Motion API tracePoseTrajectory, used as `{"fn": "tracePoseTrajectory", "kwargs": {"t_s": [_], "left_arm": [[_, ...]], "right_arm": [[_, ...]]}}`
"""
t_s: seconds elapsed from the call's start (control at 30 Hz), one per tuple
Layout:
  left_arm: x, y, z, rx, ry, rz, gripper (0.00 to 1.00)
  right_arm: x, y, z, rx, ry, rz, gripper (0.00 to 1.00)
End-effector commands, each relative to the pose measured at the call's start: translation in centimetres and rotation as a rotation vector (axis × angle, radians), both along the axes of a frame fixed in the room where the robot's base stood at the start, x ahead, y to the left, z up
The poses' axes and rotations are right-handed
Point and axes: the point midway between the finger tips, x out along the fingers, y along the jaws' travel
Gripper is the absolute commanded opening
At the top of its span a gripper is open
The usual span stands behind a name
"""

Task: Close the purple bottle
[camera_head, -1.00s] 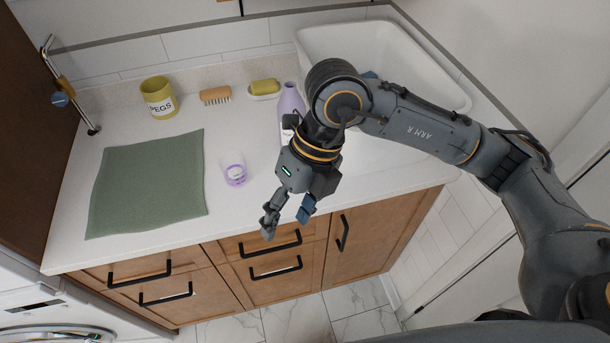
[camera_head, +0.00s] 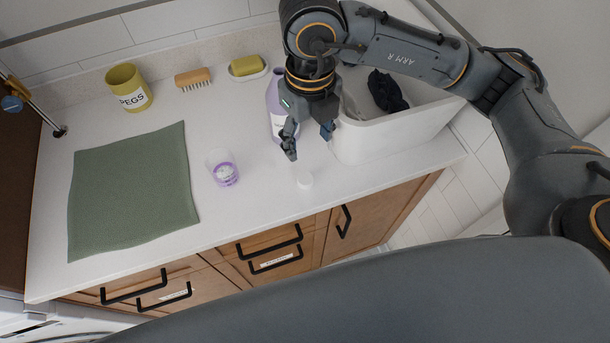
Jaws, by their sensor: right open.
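The purple bottle (camera_head: 273,98) stands on the white counter, partly hidden behind my right gripper and forearm; its top is hard to make out. A small white cap (camera_head: 305,181) lies on the counter near the front edge. My right gripper (camera_head: 308,146) is open and points down, above and behind the cap and just right of the bottle. Nothing shows between its fingers. My left gripper is not in view.
A clear cup with purple liquid (camera_head: 223,170) stands left of the cap. A green cloth (camera_head: 133,190) covers the left counter. A yellow pegs pot (camera_head: 128,88), a brush (camera_head: 193,77) and a soap dish (camera_head: 262,72) stand at the back. A white sink (camera_head: 400,132) is at right, holding something dark.

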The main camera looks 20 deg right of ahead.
Motion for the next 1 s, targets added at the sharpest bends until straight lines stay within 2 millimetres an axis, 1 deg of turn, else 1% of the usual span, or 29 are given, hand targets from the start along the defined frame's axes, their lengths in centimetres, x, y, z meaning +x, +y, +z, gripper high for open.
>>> {"fn": "tracePoseTrajectory", "kwargs": {"t_s": [0.13, 0.3, 0.4, 0.57, 0.83, 0.93, 1.0], "left_arm": [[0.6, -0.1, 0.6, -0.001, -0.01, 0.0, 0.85], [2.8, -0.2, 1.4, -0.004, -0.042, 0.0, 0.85], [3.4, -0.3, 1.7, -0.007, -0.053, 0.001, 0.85], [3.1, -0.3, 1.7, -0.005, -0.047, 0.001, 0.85], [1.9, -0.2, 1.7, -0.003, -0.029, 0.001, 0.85], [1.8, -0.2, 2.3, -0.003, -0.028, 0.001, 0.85], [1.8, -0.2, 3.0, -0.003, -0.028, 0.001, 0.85]], "right_arm": [[-0.2, -0.1, -2.5, -0.004, 0.008, -0.001, 0.58], [-0.1, -0.1, -5.8, -0.002, 0.008, -0.001, 0.58], [-0.1, 0.0, -7.2, -0.001, 0.006, -0.001, 0.58], [0.0, 0.0, -8.2, -0.001, 0.003, 0.0, 0.58], [0.0, 0.0, -8.2, -0.001, 0.002, 0.0, 0.58], [0.0, 0.1, -8.7, 0.0, 0.005, 0.0, 0.58], [0.0, 0.2, -9.6, -0.002, 0.007, 0.0, 0.58]]}}
